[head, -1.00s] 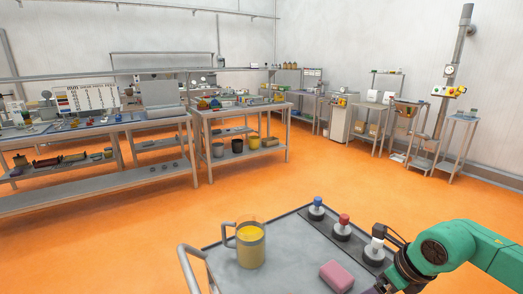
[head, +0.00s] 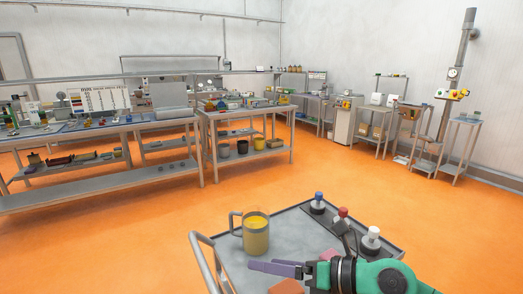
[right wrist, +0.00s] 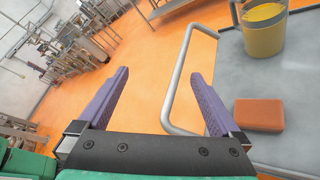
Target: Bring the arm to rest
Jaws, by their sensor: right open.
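My right arm reaches in from the lower right in the head view. Its gripper (head: 278,267) has purple fingers pointing left, over the grey cart top (head: 284,228). In the right wrist view the gripper (right wrist: 158,75) is open, with nothing between its fingers. The cart's rail (right wrist: 178,75) and the orange floor lie beyond them. My left gripper is in neither view.
A mug of yellow liquid (head: 256,238) and a pinkish-red block (head: 287,286), partly hidden by my gripper, sit on the cart. Blue (head: 318,199), red (head: 341,214) and white-topped (head: 372,238) pieces line its far right edge. Workbenches (head: 150,123) stand behind open floor.

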